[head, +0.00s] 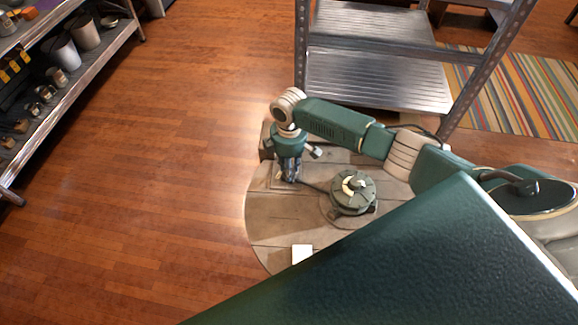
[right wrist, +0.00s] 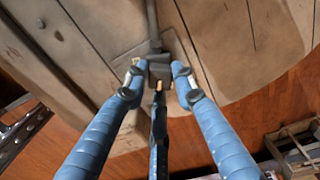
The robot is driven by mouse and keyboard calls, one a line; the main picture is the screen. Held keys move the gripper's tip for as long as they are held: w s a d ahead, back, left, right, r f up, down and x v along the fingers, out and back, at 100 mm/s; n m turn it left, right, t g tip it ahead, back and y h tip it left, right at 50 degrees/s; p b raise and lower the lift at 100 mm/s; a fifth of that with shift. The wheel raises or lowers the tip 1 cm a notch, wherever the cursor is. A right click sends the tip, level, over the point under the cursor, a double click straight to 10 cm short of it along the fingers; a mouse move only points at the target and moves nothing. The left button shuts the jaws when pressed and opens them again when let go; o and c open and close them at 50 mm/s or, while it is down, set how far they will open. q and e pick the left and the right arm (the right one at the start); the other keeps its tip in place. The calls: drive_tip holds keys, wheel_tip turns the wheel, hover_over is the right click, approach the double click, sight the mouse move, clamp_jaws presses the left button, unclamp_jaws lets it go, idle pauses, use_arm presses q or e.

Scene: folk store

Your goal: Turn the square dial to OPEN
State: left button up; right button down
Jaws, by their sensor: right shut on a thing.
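My right gripper (head: 291,178) points down over the left part of a round wooden platform (head: 275,225). In the right wrist view its blue fingertips (right wrist: 157,76) are closed on opposite sides of a small dark square block (right wrist: 159,67), which looks like the square dial. The block sits above a square plate on the wood, with a dark bar running away from it. In the head view the fingers largely hide this block. I cannot read any OPEN marking or tell which way the dial is turned. My left gripper is not in view.
A round green-grey device (head: 353,192) with a pale dial stands right of the gripper. A white square piece (head: 302,253) lies at the platform's near edge. A metal shelf (head: 375,75) stands behind, a stocked shelf (head: 75,95) at the left. The wooden floor (head: 190,130) between is clear.

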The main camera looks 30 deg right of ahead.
drive_tip(key=shift+w+r+n, duration=0.1)
drive_tip(key=shift+n, duration=1.1)
drive_tip(key=c, duration=1.4)
unclamp_jaws()
drive_tip(key=shift+a, duration=0.1)
wheel_tip(320, 180, up, 12)
